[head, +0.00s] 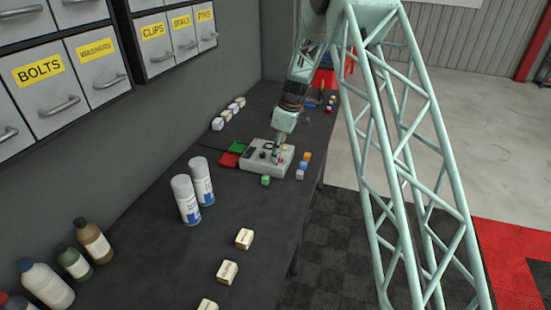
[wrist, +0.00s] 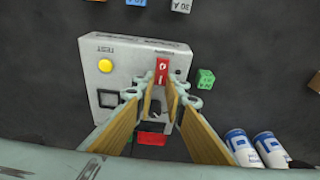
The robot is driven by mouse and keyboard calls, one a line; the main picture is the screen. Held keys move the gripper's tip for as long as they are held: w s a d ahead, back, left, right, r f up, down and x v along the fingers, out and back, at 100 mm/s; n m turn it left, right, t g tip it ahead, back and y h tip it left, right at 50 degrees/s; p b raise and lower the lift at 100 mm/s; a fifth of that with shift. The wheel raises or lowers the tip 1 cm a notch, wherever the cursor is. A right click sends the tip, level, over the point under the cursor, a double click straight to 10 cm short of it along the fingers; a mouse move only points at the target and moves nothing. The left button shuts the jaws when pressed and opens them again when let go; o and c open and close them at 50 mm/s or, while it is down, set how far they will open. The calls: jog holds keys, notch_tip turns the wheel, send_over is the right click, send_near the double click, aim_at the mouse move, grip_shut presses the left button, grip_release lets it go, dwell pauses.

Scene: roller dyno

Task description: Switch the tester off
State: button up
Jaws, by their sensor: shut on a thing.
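The tester is a pale grey box (head: 257,152) on the dark bench in the head view. In the wrist view its grey top (wrist: 118,62) shows a yellow button (wrist: 105,66) marked TEST, a dark square window (wrist: 107,99) and a red switch plate (wrist: 161,68) with white marks. My gripper (wrist: 160,88) reaches down to the tester, its fingers on both sides of the switch's lower end. It is shut on the switch, but the grip itself is partly hidden. A black knob (wrist: 154,112) shows between the fingers. In the head view, my gripper (head: 276,156) is over the box.
A green block (wrist: 204,79) stands close beside the tester. Two spray cans (head: 186,201) stand nearer on the bench. Drawers (head: 52,82) hang on the wall.

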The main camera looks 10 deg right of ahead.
jog(key=shift+s+d+f+t+y+b, duration=0.2)
jog(key=shift+y+b, duration=0.25)
jog(key=shift+b, duration=1.3)
jog(key=shift+s+r+t+y+b, duration=0.1)
jog(key=shift+t+y+b, duration=0.3)
jog(key=shift+b, duration=1.3)
jog(key=o, duration=0.8)
jog(key=shift+w, duration=0.1)
jog(key=shift+o, duration=0.2)
jog(key=shift+r, duration=0.2)
jog(key=shift+d+r, duration=0.25)
jog(key=shift+r, duration=0.4)
jog(key=v, duration=1)
jog(key=shift+r, duration=0.25)
jog(key=shift+d, duration=0.1)
